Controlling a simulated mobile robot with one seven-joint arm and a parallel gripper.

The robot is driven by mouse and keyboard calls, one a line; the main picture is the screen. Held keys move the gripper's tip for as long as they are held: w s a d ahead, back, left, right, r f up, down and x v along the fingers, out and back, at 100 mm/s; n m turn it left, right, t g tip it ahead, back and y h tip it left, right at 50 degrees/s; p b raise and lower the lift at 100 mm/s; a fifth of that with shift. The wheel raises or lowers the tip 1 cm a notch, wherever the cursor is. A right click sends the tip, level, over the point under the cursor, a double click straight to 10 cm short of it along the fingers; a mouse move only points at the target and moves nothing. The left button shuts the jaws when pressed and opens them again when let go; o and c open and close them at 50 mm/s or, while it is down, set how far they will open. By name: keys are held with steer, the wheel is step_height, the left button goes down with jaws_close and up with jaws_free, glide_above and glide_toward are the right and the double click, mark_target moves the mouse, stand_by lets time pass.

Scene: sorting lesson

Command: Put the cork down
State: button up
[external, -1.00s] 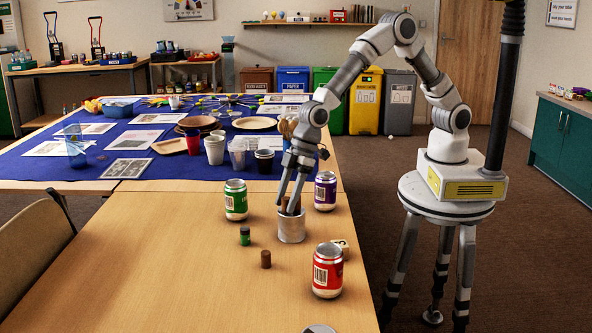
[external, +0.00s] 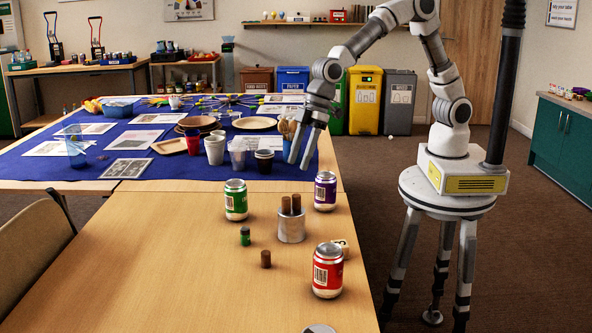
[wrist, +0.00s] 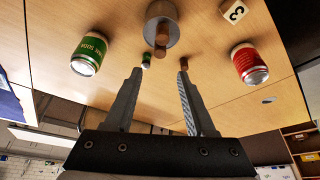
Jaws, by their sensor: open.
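Two brown corks, the left (external: 286,205) and the right (external: 296,204), stand upright side by side in a silver tin (external: 291,229) on the wooden table, their tops above its rim. Their lower parts are hidden inside. The tin also shows in the wrist view (wrist: 176,24), with brown cork (wrist: 161,37) at its opening. Another short brown cork (external: 265,259) stands on the table in front of the tin; it shows in the wrist view (wrist: 184,63). My gripper (external: 300,160) is open and empty, above and behind the tin, clear of the corks.
A green can (external: 236,200), purple can (external: 325,191) and red can (external: 328,271) stand around the tin. A small green-topped piece (external: 245,237) stands at left, and a numbered block (external: 340,246) lies near the red can. The table's left front is clear.

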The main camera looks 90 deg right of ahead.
steer(key=s+d+r+m+t+h, duration=0.1)
steer(key=s+d+r, duration=0.4)
steer(key=d+r, duration=0.15)
steer(key=s+d+r+m+h, duration=0.1)
steer(key=s+d+r+m, duration=0.1)
steer(key=s+d+r, duration=0.45)
steer(key=s+d+m+t, duration=0.1)
steer(key=s+d+m, duration=0.2)
steer(key=s+d, duration=1)
steer(key=shift+s+f+m+h, duration=0.3)
steer(key=shift+s+m+h, duration=0.1)
steer(key=shift+s, duration=0.45)
step_height(320, 180, up, 9)
steer(key=p, duration=0.9)
step_height(320, 180, down, 29)
steer(key=b, duration=2.9)
